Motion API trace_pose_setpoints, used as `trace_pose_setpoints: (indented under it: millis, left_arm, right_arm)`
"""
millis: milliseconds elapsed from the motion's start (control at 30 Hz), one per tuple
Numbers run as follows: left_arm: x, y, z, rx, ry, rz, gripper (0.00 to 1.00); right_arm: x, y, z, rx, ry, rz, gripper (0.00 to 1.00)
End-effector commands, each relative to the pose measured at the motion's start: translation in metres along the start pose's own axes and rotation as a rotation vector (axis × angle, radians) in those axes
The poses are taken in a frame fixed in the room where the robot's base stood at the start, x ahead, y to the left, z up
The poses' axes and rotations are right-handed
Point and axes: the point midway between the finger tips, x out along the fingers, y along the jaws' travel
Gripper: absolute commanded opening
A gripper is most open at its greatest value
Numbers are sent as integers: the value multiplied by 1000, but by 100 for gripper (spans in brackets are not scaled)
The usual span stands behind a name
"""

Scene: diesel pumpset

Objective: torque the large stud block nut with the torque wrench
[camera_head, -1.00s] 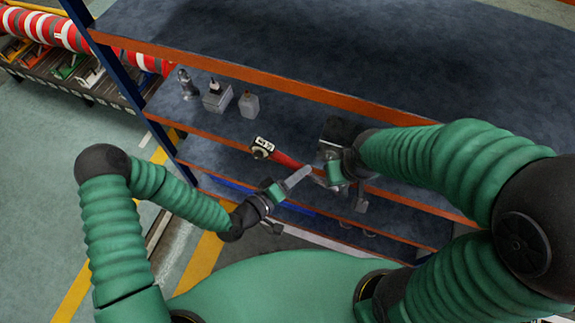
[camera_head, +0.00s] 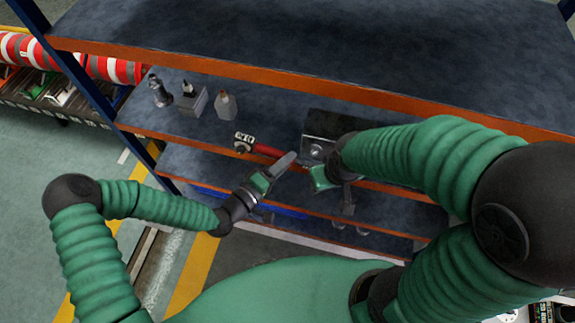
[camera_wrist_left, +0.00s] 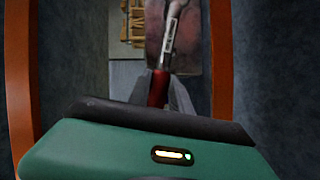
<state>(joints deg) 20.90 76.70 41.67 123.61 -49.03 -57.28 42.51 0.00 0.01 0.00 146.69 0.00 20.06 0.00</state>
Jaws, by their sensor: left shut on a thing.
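The torque wrench (camera_head: 264,150) has a red handle and a dark-and-white marked end.
Several small grey items, including a box-shaped one (camera_head: 191,101), stand on the shelf at left. A blue post (camera_head: 75,75) stands at left. The shelf between the small items and the wrench is clear.

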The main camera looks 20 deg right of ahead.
Motion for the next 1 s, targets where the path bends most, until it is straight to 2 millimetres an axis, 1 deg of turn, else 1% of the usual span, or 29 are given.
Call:
trace_pose_setpoints:
  millis: [33, 400, 1000]
  left_arm:
    - [1, -10, 1, -21, 2, 14, 0]
    - [2, -37, 3, -191, 2, 102, 0]
    - [9, -76, 18, -465, 0, 244, 0]
  right_arm:
    - [14, 0, 3, 0, 0, 0, 45]
    - [62, 0, 14, 0, 0, 0, 45]
    - [140, 0, 33, 0, 0, 0, 45]
